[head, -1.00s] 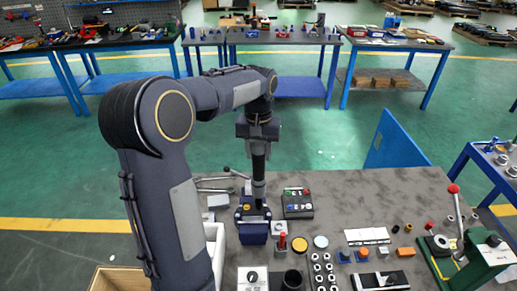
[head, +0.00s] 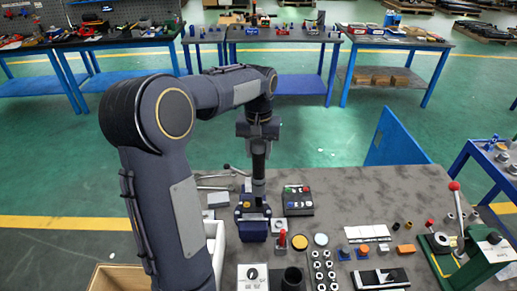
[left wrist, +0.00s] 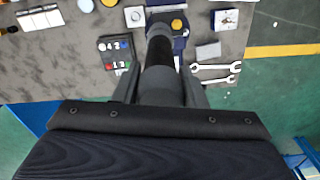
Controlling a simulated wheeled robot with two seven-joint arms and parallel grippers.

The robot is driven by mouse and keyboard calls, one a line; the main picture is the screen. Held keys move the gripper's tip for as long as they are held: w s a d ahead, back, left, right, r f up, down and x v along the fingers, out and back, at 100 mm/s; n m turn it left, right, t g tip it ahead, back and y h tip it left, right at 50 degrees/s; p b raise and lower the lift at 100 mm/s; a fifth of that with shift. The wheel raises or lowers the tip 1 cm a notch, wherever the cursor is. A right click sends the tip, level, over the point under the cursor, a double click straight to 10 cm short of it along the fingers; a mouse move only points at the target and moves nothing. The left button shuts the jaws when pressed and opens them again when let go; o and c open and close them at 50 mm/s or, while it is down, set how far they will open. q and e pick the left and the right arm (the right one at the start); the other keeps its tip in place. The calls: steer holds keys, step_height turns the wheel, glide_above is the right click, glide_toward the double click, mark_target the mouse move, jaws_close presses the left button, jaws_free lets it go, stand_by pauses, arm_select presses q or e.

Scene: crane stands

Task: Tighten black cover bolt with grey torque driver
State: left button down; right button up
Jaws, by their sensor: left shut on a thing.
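My left gripper (head: 258,143) is shut on the torque driver (head: 259,186), which has a black and grey body and points straight down. The driver also shows in the left wrist view (left wrist: 159,52) between the two fingers. Its lower end is over the blue fixture (head: 253,229) at the left part of the table. The black cover bolt cannot be made out; the driver and fixture hide the spot under the tip. Whether the tip touches anything cannot be told. My right gripper is in neither view.
A black button box (head: 298,201) stands just right of the driver. Wrenches (left wrist: 215,72) lie on the other side. A green press with a red-knobbed lever (head: 455,188) is at the right. The table's back right area is clear.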

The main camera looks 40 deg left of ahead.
arm_select(q)
steer(key=shift+f, duration=0.45)
steer(key=shift+f+p, duration=0.2)
steer(key=shift+p, duration=0.2)
stand_by(3.6)
steer(key=shift+r, duration=0.1)
